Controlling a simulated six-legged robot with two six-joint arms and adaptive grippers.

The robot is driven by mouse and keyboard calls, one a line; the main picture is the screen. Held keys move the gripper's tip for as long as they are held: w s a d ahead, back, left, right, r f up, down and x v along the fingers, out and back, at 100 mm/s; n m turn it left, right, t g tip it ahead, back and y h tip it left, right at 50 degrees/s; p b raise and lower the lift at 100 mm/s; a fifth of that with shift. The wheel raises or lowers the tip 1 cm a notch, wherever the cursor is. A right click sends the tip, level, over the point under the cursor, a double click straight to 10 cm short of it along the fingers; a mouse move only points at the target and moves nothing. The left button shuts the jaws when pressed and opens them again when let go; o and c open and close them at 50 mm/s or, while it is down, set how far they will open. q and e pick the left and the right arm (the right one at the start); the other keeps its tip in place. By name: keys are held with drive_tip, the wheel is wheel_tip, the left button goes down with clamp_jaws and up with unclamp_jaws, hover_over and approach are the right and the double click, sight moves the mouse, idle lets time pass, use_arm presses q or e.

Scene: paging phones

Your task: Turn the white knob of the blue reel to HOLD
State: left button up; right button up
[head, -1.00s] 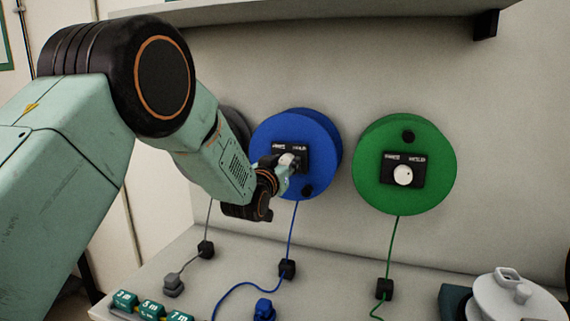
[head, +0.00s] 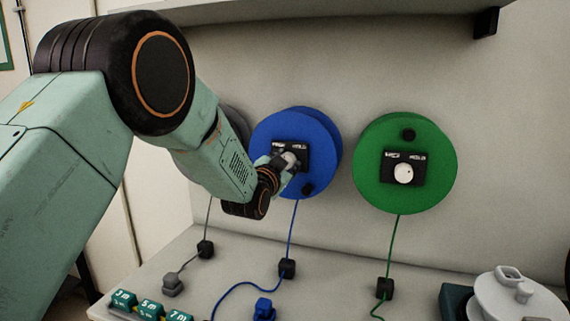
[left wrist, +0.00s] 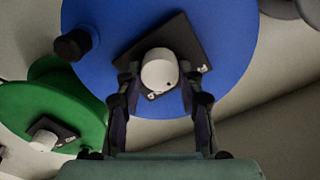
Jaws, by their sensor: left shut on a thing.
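The blue reel (head: 318,135) is mounted on the wall between a grey reel and a green reel. Its black label plate (head: 303,149) has white lettering on both sides, too small to read surely. The white knob (head: 294,158) sits on that plate. My left gripper (head: 289,163) is at the knob and partly hides it. In the left wrist view the white knob (left wrist: 159,70) is between the two fingers of my left gripper (left wrist: 159,82), which are shut on it. A small dark dot shows near the knob's edge. My right gripper is not in view.
The green reel (head: 375,130) hangs to the right with its own white knob (head: 403,173). The grey reel (head: 236,122) is mostly behind my left arm. Cords run down to black blocks on the counter (head: 335,295). A shelf (head: 330,8) is above.

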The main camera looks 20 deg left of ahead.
use_arm(q)
drive_tip(key=m+b, duration=0.1)
drive_tip(key=m, duration=1)
drive_tip(key=shift+m, duration=0.3)
idle(0.4)
drive_tip(key=o, duration=1.2)
drive_tip(key=shift+w+f, duration=0.1)
drive_tip(key=shift+f, duration=0.05)
drive_tip(key=shift+d, duration=0.1)
drive_tip(key=s, duration=1.2)
drive_tip(key=shift+s+a, duration=0.1)
drive_tip(key=shift+a, duration=0.15)
